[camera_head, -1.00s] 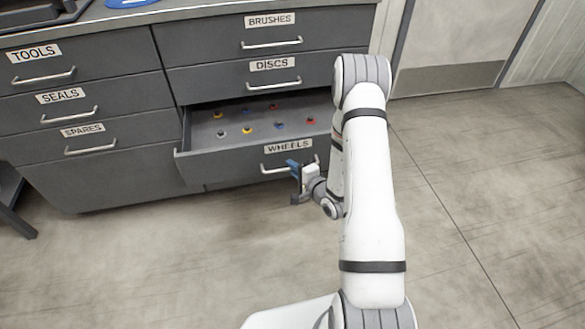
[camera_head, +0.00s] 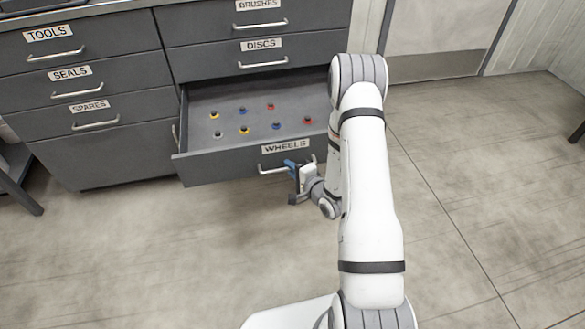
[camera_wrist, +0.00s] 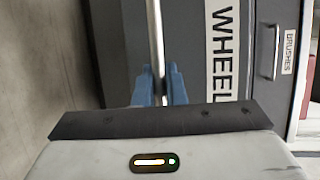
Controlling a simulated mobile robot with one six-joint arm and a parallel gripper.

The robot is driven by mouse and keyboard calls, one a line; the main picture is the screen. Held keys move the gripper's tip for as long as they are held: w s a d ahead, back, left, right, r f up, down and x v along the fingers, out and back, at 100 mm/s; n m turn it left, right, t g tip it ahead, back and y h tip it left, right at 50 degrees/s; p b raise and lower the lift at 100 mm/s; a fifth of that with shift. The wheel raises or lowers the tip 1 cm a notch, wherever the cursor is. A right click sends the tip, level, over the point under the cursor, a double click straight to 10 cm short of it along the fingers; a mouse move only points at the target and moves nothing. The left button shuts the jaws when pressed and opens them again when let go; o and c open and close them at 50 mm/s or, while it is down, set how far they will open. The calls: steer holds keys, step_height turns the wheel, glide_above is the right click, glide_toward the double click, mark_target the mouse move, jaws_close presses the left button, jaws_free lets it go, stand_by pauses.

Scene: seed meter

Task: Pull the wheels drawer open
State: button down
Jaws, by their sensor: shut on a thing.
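The wheels drawer (camera_head: 225,168) is grey, labelled WHEELS, and stands pulled out of the cabinet at the lower right. Several small red, yellow, blue and grey wheels (camera_head: 244,130) lie spread on its floor. Its silver bar handle (camera_head: 272,171) is on the front, under the label. My gripper (camera_head: 294,170) is at the handle's right part. In the wrist view the blue fingers of my gripper (camera_wrist: 159,88) are shut on the bar handle (camera_wrist: 156,45), one on each side.
The closed brushes and discs drawers (camera_head: 262,55) are above. The closed tools, seals and spares drawers (camera_head: 85,105) stand left. A dark stand (camera_head: 20,185) is at the far left. The concrete floor (camera_head: 180,260) in front is clear. A door (camera_head: 440,35) is behind at right.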

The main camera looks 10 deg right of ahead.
steer(key=shift+d, duration=0.1)
steer(key=c, duration=1.8)
jaws_free()
steer(key=shift+p+v, duration=0.8)
steer(key=shift+v, duration=3.05)
